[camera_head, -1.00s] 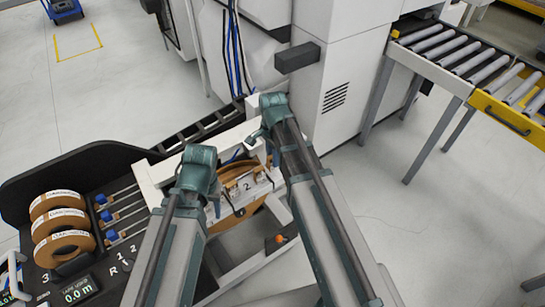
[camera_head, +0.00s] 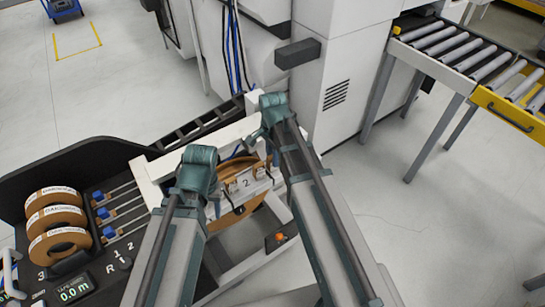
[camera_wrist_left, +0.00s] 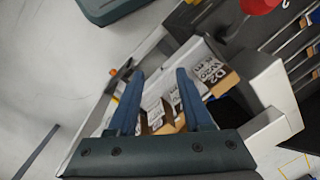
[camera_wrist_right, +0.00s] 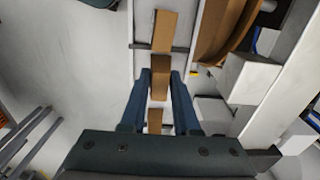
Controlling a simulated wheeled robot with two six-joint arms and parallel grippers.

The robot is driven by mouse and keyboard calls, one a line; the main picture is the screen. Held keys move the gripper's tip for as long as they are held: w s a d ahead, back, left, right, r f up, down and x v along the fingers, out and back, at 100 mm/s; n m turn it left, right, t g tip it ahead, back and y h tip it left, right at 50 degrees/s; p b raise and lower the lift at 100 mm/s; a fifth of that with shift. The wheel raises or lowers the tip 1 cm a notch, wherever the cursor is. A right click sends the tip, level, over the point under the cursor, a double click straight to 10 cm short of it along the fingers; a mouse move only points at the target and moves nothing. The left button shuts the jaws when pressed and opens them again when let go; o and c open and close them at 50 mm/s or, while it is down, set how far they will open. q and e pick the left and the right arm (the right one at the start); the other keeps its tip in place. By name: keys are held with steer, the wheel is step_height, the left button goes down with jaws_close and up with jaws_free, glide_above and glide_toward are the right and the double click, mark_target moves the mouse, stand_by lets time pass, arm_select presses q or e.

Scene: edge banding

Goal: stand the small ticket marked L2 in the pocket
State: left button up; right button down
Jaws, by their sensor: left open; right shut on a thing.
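My right gripper (camera_wrist_right: 158,82) is shut on a tan ticket-like piece (camera_wrist_right: 160,78), seen between its fingertips in the right wrist view. No marking is readable on it from here. My left gripper (camera_wrist_left: 157,85) is open in the left wrist view, its fingers over white-faced tickets with tan ends. One ticket (camera_wrist_left: 209,73) there reads D2; the faces of the others are partly hidden by the fingers. In the head view a white panel marked 2 (camera_head: 246,184) lies between the two arms. I cannot make out L2 or identify the pocket for certain.
A black console (camera_head: 88,160) with several tan rolls (camera_head: 55,217) stands at the left. A large tan reel (camera_head: 222,214) sits behind the panel. A white machine cabinet (camera_head: 345,60) stands behind my right arm. Open floor lies at the right.

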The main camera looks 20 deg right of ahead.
steer(key=shift+f, duration=0.3)
steer(key=c, duration=0.6)
jaws_free()
steer(key=shift+o, duration=0.2)
steer(key=shift+r, duration=0.1)
step_height(320, 180, up, 14)
steer(key=p, duration=1.3)
steer(key=shift+f, duration=0.2)
